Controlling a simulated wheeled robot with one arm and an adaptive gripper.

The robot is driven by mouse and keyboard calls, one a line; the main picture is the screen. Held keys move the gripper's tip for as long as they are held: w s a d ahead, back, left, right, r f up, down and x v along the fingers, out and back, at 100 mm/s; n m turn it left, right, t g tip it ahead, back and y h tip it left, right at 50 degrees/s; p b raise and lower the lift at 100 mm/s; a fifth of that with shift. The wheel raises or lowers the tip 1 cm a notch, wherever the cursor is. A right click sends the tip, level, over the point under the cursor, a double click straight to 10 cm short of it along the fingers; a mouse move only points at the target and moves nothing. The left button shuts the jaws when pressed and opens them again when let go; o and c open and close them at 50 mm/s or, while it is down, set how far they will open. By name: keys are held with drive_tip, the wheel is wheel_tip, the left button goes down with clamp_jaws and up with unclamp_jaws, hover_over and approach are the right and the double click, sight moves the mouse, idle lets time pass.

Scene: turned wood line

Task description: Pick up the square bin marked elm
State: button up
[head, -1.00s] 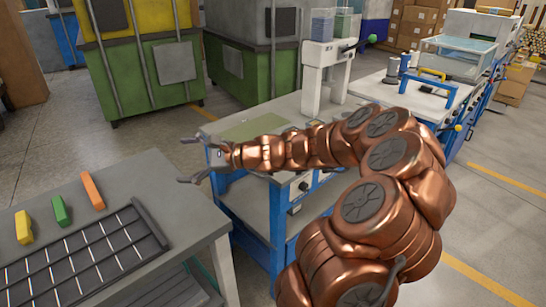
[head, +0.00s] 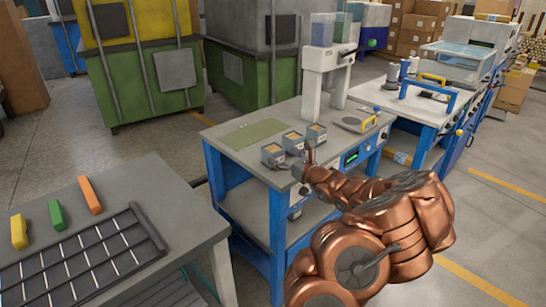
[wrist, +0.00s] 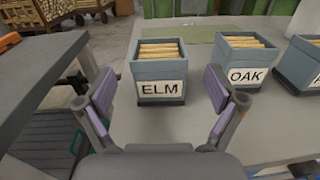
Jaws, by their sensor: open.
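The square bin marked ELM (wrist: 158,72) is blue-grey, holds light wooden sticks and has a white label facing me. It stands upright on the blue-framed workbench, at the left end of a row of bins. In the head view it appears to be the leftmost bin (head: 272,155). My gripper (wrist: 160,95) is open and empty, with its two purple-padded fingers to either side of the ELM bin in the wrist view. The bin seems to be beyond the fingertips; no contact shows. In the head view my gripper (head: 304,164) is at the bench's front edge.
The OAK bin (wrist: 247,69) stands close to the right, then a third bin (wrist: 301,65) with its label cut off. A grey table (head: 150,185) stands at left.

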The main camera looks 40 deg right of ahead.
sight(273, 147)
drive_tip(key=shift+w+d+p, duration=0.15)
drive_tip(key=shift+w+p, duration=0.5)
drive_tip(key=shift+w, duration=2.05)
drive_tip(key=c, duration=1.3)
